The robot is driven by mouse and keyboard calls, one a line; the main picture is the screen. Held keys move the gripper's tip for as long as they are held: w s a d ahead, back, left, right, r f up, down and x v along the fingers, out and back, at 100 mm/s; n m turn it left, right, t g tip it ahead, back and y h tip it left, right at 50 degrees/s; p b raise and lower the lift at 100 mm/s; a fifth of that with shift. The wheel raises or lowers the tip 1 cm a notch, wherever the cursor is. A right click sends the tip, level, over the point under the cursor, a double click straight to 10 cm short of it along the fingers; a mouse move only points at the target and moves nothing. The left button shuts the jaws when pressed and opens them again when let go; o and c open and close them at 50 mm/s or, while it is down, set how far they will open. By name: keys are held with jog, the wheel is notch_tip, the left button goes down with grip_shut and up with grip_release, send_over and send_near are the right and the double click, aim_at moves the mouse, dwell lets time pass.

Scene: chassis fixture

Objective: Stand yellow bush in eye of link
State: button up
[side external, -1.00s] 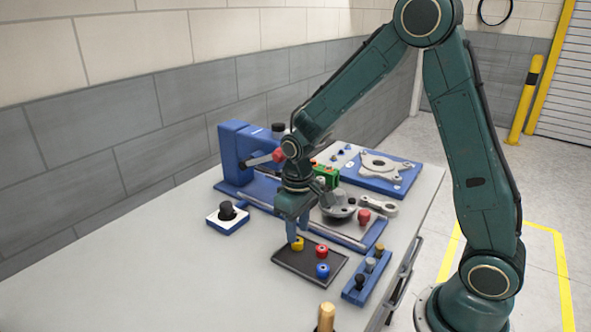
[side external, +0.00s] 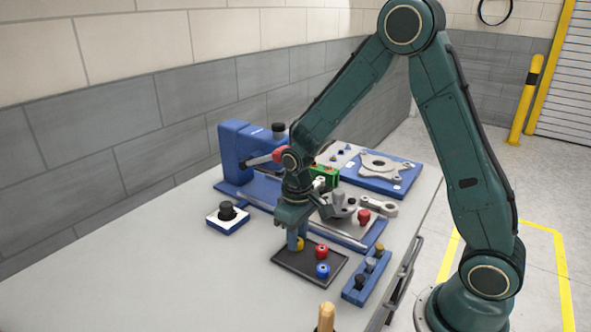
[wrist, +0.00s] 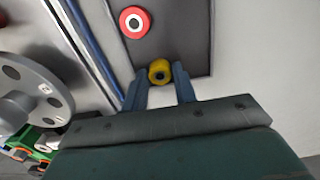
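The yellow bush (side external: 300,243) stands on a dark tray (side external: 296,268) and is partly hidden by a finger in the side view. In the wrist view the yellow bush (wrist: 159,71) lies between the fingertips, with its dark hole facing the camera. My gripper (wrist: 160,76) is open around it, with small gaps seeming to show at its sides. My gripper (side external: 297,238) points down at the tray's far left corner. A grey metal link (side external: 383,207) lies on the fixture beyond the tray, beside a red knob (side external: 363,216).
A red bush (side external: 321,251) and a blue bush (side external: 322,270) share the tray. A blue block with pegs (side external: 367,277) stands right of it. The blue fixture (side external: 240,150) with a grey wheel-like part (wrist: 30,90) is behind. The front left bench is clear.

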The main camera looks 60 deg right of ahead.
grip_shut()
jog(key=shift+r, duration=0.35)
jog(key=shift+r, duration=0.4)
jog(key=shift+r, duration=0.4)
jog(key=shift+r, duration=1.4)
jog(key=shift+r, duration=0.1)
